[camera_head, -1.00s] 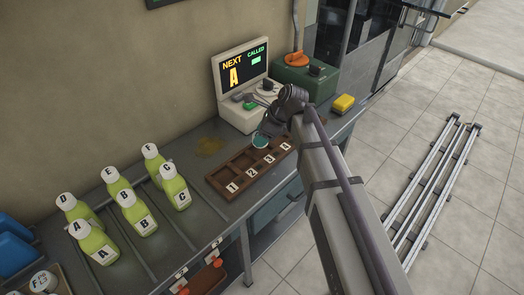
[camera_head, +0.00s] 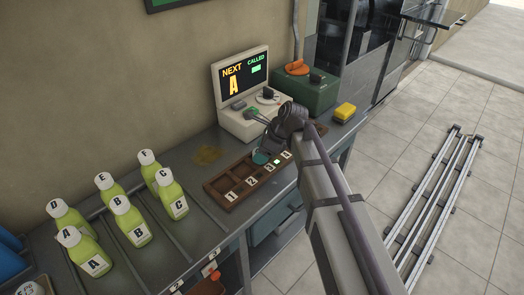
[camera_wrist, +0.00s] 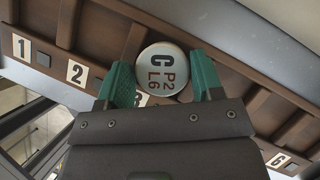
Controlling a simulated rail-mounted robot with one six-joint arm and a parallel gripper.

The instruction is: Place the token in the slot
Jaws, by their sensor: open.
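Several green bottles (camera_head: 130,226) with lettered caps stand in rows at the left. Behind the tray is a terminal (camera_head: 243,80) reading NEXT A.

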